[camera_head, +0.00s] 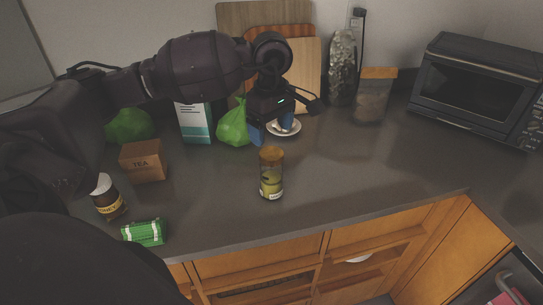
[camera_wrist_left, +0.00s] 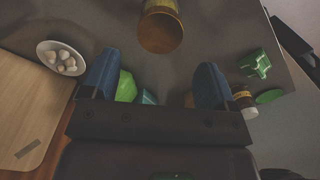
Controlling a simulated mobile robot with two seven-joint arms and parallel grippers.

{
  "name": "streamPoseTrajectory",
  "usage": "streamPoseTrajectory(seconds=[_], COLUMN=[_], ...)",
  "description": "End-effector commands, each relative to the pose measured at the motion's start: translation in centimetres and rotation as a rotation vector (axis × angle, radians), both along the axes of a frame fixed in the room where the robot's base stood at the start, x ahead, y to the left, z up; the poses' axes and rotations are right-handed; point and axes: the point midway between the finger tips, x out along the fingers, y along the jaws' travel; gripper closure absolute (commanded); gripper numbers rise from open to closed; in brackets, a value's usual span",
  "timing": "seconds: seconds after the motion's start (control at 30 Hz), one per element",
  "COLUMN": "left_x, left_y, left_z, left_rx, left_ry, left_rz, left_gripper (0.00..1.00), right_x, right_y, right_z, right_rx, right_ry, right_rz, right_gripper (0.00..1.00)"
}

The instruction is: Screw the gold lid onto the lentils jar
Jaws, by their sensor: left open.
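The lentils jar (camera_head: 271,181) is a small clear jar with yellowish-green contents and a pale label. It stands upright on the grey counter, near its front edge. The gold lid (camera_head: 271,153) sits on top of the jar; I cannot tell whether it is screwed tight. In the left wrist view the lid (camera_wrist_left: 161,33) shows at the top, beyond the fingertips. My left gripper (camera_head: 272,132) has its blue fingers apart, behind and above the jar in the head view. The left gripper (camera_wrist_left: 157,80) is empty and not touching the lid. My right gripper is not in view.
A tea box (camera_head: 143,161), a brown jar (camera_head: 107,197) and a green packet (camera_head: 144,233) stand left. Behind are a green bag (camera_head: 233,127), a carton (camera_head: 194,122), a bowl (camera_wrist_left: 62,58), cutting boards (camera_head: 307,65) and a toaster oven (camera_head: 478,88). Counter right of the jar is clear.

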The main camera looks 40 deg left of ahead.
Motion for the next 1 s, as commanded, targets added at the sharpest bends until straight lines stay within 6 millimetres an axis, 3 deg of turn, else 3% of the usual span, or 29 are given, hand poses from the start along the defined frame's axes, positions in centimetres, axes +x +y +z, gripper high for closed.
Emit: streamPoseTrajectory(seconds=[1.0], left_x=[0.0], left_y=[0.0], left_z=[-6.2], left_rx=[0.000], left_ry=[0.002], left_rz=[-0.002], left_gripper=[0.19], right_x=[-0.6], right_y=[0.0], right_z=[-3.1], right_rx=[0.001], right_ry=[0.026], right_rz=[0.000], right_gripper=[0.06])
